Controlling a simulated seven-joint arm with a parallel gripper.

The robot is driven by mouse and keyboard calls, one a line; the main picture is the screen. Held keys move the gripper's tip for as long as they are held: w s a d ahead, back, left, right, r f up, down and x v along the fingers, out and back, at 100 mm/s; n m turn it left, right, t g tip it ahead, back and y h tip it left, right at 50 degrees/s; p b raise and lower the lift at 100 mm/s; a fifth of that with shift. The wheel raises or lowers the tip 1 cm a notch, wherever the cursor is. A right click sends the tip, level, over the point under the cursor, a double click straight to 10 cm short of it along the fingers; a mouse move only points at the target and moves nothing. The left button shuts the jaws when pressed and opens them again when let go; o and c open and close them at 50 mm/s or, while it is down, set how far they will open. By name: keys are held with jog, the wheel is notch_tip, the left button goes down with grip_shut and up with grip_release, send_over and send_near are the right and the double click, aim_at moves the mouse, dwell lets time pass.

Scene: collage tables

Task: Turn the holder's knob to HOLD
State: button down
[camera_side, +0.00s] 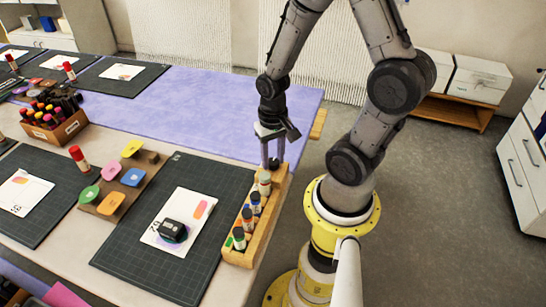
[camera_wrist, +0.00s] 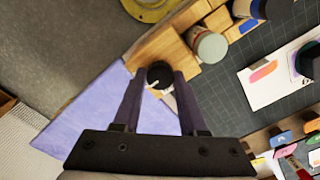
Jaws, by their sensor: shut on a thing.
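The wooden holder (camera_side: 241,258) stands along the right edge of the near table, with several bottles in its row. In the wrist view, its end block (camera_wrist: 165,45) carries a round black knob (camera_wrist: 159,72) with a pale pointer line toward the lower left. My gripper (camera_side: 272,164) reaches down to the holder's far end. In the wrist view, its two fingers (camera_wrist: 160,78) are shut on the knob, one on each side. The HOLD marking cannot be read; a small pale patch beside the knob is partly covered by a finger.
A bottle (camera_wrist: 209,46) stands close to the knob. A dark cutting mat (camera_side: 165,266) with a white card (camera_side: 190,207) and a black object (camera_side: 173,231) lies left of the holder. The lilac table surface (camera_side: 200,105) behind is largely clear.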

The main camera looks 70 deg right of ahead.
aim_at(272, 162)
jog(key=shift+m, duration=0.3)
jog(key=shift+c, duration=2.2)
grip_release()
notch_tip(272, 162, up, 14)
jog(key=shift+f, duration=0.1)
jog(key=s+a+r+n+t, duration=0.3)
jog(key=a+r+n+t, duration=0.2)
jog(key=a+r+n, duration=0.3)
jog(key=shift+a+n+t, duration=0.25)
jog(key=shift+n+t, duration=0.05)
jog(key=shift+n, duration=0.3)
